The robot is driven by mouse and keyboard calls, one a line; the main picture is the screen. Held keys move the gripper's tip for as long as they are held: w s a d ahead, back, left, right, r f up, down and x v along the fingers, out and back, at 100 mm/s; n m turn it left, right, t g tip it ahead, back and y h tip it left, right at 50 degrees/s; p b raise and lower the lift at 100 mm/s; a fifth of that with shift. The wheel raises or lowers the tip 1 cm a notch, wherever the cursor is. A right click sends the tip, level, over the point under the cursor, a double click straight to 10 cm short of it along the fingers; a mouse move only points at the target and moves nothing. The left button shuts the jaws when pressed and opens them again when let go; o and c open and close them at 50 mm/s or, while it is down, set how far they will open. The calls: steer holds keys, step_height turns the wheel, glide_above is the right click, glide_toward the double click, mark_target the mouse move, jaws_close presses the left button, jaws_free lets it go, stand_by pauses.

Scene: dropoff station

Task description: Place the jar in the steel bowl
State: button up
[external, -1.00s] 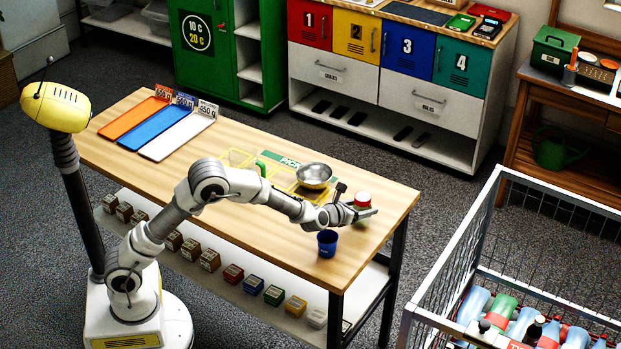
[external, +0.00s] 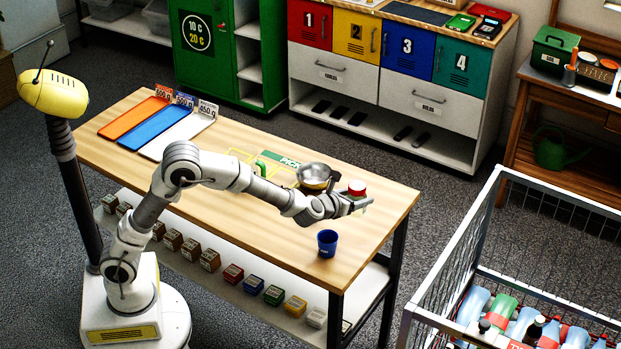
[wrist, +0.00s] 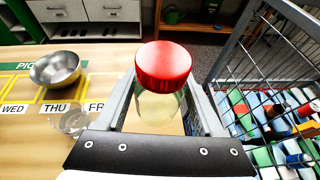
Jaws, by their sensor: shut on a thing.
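The jar (wrist: 163,68) has a red lid and a clear, pale body. My gripper (wrist: 163,100) is shut on the jar's body, and the jar stands upright between the fingers in the wrist view. In the external view the jar (external: 357,187) shows at the end of my arm, above the right part of the table. The steel bowl (external: 314,176) sits on the table just left of my gripper, partly behind my wrist. In the wrist view the bowl (wrist: 55,69) is at the left, apart from the jar, and looks empty.
A blue cup (external: 327,243) stands near the table's front edge. A clear glass (wrist: 72,120) stands by the THU label. Colored trays (external: 160,123) lie at the table's left end. A wire cart (external: 470,270) with bottles stands right of the table.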

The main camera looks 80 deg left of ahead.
steer(key=s+a+n+g+y+b, duration=0.1)
steer(key=s+a, duration=0.2)
steer(key=a, duration=0.5)
steer(key=s+a+n+g+y+b, duration=0.1)
steer(key=s+a+n+y, duration=0.1)
steer(key=a, duration=0.6)
steer(key=b, duration=0.4)
glide_toward(321, 166)
steer(key=w+a+r, duration=0.3)
steer(key=shift+s+a+f+b, duration=0.1)
steer(key=shift+f+b, duration=0.25)
steer(key=shift+f, duration=0.6)
steer(key=shift+s+a+f+b, duration=0.1)
steer(key=shift+f+b, duration=0.25)
steer(key=shift+f, duration=0.6)
steer(key=shift+f, duration=0.2)
steer(key=o, duration=1.2)
steer(key=shift+r, duration=0.1)
